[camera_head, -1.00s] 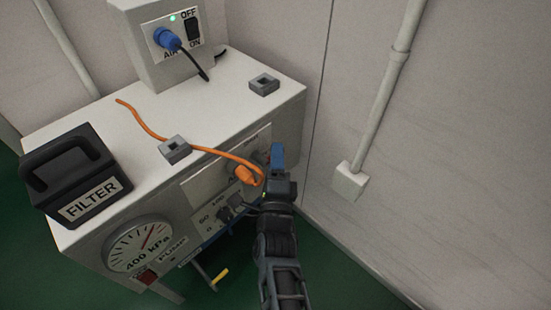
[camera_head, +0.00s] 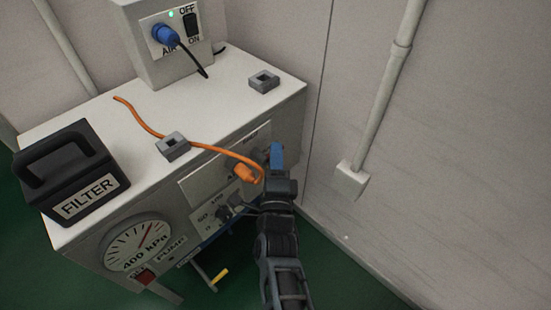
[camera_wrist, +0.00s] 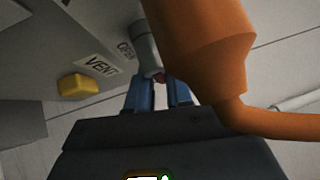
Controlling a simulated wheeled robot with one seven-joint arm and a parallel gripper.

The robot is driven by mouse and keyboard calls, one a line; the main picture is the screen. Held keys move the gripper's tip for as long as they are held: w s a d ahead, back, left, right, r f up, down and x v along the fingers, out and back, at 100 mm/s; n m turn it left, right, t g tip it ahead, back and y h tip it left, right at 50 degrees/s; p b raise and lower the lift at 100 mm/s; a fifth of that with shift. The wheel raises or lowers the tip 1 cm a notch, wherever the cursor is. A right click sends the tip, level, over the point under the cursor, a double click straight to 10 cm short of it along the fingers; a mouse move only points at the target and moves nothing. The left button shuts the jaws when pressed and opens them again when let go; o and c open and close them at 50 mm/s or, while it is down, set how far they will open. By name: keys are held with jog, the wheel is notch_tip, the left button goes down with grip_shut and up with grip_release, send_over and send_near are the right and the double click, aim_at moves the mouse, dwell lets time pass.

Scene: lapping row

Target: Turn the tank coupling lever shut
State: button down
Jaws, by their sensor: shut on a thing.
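My gripper (camera_head: 277,158) is at the right end of the bench's front panel, its blue fingers upright in the head view. In the wrist view its two blue fingers (camera_wrist: 160,94) are shut on the end of a grey lever (camera_wrist: 146,48), which has a small reddish spot near the fingers. A partly hidden label reading "OPEN" is beside the lever. The orange coupling (camera_wrist: 203,45) fills the upper right there and hides part of the panel. In the head view the orange coupling (camera_head: 247,173) is just left of my gripper; the lever cannot be made out there.
A yellow button (camera_wrist: 78,84) beside a "VENT" label is left of the fingers. The orange hose (camera_head: 205,147) runs over the bench top past a grey block (camera_head: 172,153). A black filter box (camera_head: 70,165) is at left. A wall pipe (camera_head: 385,100) stands at right.

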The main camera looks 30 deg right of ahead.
aim_at(268, 156)
jog(key=n+t+y+b, duration=0.2)
jog(key=n+y+b, duration=0.2)
jog(key=n, duration=0.5)
jog(key=a+r+n+t+y+b, duration=0.1)
jog(key=n+t+y+b, duration=0.2)
jog(key=n+y+b, duration=0.2)
jog(key=a+r+n+t+y+b, duration=0.1)
jog(key=n+y+b, duration=0.3)
jog(key=n+y, duration=0.5)
jog(key=shift+s+r+n+t+y, duration=0.2)
jog(key=shift+n+t, duration=0.2)
jog(key=shift+n, duration=0.5)
jog(key=shift+s+r+n+t+y, duration=0.15)
jog(key=shift+n+t, duration=0.25)
jog(key=shift+n, duration=0.5)
jog(key=shift+a+f+n+g+y, duration=0.15)
jog(key=shift+n+g+y, duration=0.75)
jog(key=shift+n+y, duration=0.85)
jog(key=shift+n, duration=0.35)
jog(key=c, duration=1.1)
grip_release()
jog(key=p+v, duration=0.1)
jog(key=v, duration=0.6)
jog(key=shift+s+f, duration=0.25)
